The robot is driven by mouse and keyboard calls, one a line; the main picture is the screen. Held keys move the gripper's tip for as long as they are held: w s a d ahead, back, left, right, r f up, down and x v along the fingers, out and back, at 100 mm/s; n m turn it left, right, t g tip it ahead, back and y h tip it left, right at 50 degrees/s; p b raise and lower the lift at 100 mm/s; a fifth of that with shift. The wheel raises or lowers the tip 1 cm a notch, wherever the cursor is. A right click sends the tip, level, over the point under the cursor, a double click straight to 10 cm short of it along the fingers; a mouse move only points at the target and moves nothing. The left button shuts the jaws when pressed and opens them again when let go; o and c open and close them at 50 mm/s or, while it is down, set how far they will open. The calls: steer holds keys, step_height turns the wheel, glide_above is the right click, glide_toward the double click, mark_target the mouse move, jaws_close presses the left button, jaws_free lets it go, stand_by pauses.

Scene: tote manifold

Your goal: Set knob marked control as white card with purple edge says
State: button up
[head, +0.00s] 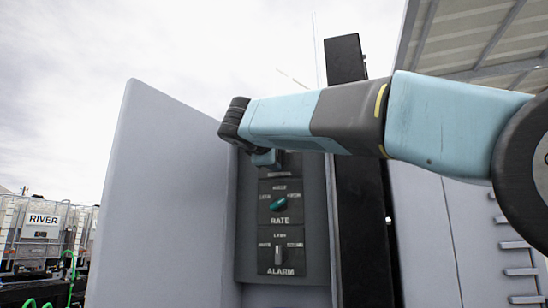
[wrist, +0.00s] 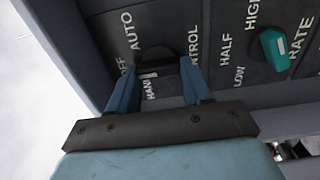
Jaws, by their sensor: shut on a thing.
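The knob marked control (wrist: 158,58) is dark, with a light mark on its lower end near the word HAND; OFF and AUTO are printed to its left and upper left in the wrist view. My gripper (wrist: 160,82) has its two blue fingers on either side of this knob and is shut on it. In the head view my gripper (head: 266,158) is at the top of the dark panel and hides most of the control knob. The white card with the purple edge is not visible in either view.
Below on the same panel (head: 243,235) are a teal RATE knob (head: 279,204) and an ALARM knob (head: 278,256). A large grey side plate (head: 160,200) stands left of the panel, and a dark post (head: 365,220) stands right. White totes with a RIVER sign (head: 42,219) are far left.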

steer(key=shift+w+a+f, duration=0.1)
steer(key=shift+a+f, duration=0.05)
steer(key=shift+f, duration=0.15)
steer(key=o, duration=0.8)
steer(key=shift+o, duration=1.3)
steer(key=shift+r, duration=0.2)
steer(key=v, duration=1.4)
